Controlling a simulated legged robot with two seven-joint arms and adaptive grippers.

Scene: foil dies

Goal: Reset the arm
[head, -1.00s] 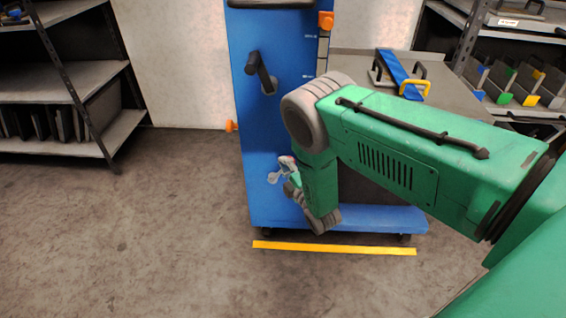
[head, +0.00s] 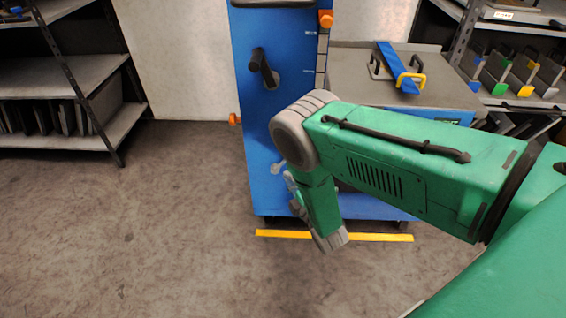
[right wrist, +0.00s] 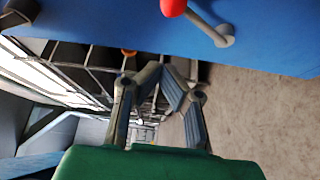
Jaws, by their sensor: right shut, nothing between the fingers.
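My right arm reaches in from the right in the head view, its green forearm bent down at a grey elbow-like joint. My right gripper (right wrist: 164,68) is shut and empty in the right wrist view, its two grey fingers meeting at the tips. In the head view the gripper is mostly hidden by my own wrist. It is in front of the lower part of a blue upright panel (head: 254,130). A grey lever with a red knob (right wrist: 174,7) is on the blue panel, apart from the fingers. My left gripper is out of view.
The panel has a black handle (head: 263,66) and orange knobs. Behind my arm is a grey bench (head: 345,65) with a blue-and-yellow clamp-like piece (head: 400,70). Shelves stand at left (head: 65,75) and right. A yellow strip (head: 380,237) lies on the floor. The floor at left is clear.

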